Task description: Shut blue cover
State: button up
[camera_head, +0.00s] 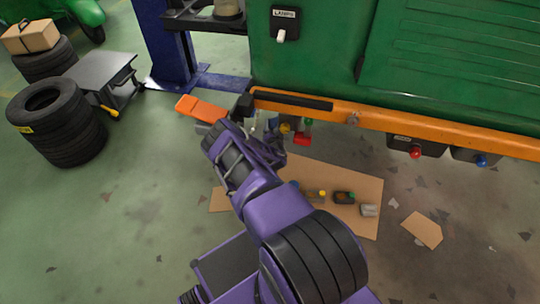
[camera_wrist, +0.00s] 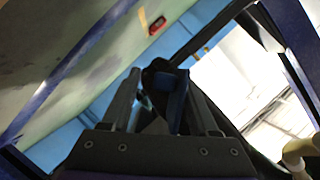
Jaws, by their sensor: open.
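I cannot clearly make out a blue cover. A small blue part (camera_head: 273,123) shows under the orange rail, just beyond my gripper (camera_head: 268,145), in the head view. A blue knob (camera_head: 482,161) hangs under the rail at the far right, well away from my gripper. In the wrist view my gripper (camera_wrist: 163,100) has its fingers apart. A dark blue piece (camera_wrist: 174,100) shows between or beyond them; whether it touches a finger I cannot tell. My own arm hides part of the area around the fingers in the head view.
The orange rail (camera_head: 400,124) runs below the green body (camera_head: 440,55). A red knob (camera_head: 415,153) hangs under it. An orange block (camera_head: 201,108) sits left of my gripper. Cardboard (camera_head: 345,215) with small items lies below.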

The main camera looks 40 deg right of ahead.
jog(key=shift+d, duration=0.1)
jog(key=p+v, duration=0.4)
jog(key=v, duration=1.3)
